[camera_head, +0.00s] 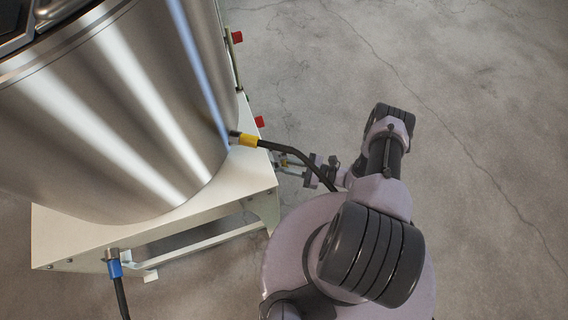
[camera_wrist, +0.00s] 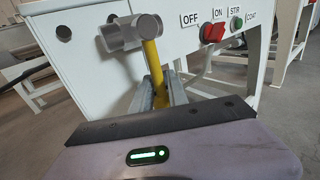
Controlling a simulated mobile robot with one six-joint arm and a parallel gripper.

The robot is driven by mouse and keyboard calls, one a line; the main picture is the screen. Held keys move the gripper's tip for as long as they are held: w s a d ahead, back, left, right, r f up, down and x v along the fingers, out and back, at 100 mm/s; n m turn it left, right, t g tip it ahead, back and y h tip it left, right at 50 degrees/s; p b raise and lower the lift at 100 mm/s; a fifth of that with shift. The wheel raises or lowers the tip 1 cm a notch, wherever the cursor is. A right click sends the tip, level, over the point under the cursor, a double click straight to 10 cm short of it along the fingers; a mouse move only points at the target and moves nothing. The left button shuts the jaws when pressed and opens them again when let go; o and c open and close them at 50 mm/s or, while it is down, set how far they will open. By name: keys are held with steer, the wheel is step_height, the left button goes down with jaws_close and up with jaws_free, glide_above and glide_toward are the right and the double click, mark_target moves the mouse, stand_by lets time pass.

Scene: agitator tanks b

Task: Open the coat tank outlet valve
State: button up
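The outlet valve shows in the wrist view as a grey metal body (camera_wrist: 130,33) with a yellow lever (camera_wrist: 154,70) hanging down from it. A COAT label sits on the panel to its right. My gripper (camera_wrist: 160,92) has one finger on each side of the lever's lower part. Whether the fingers press on the lever cannot be told. In the head view my gripper (camera_head: 284,162) is beside the tank stand, with a small bit of yellow between its fingers. The steel tank (camera_head: 120,110) stands at the left. The valve body is hidden there.
A red switch (camera_wrist: 213,32) and a green button (camera_wrist: 238,43) sit right of the valve. A yellow-banded hose fitting (camera_head: 247,140) and its black hose run close to my arm. A blue-banded fitting (camera_head: 115,268) is at the lower left. The floor at right is clear.

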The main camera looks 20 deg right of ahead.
jaws_close()
steer(key=shift+s, duration=0.1)
stand_by(1.2)
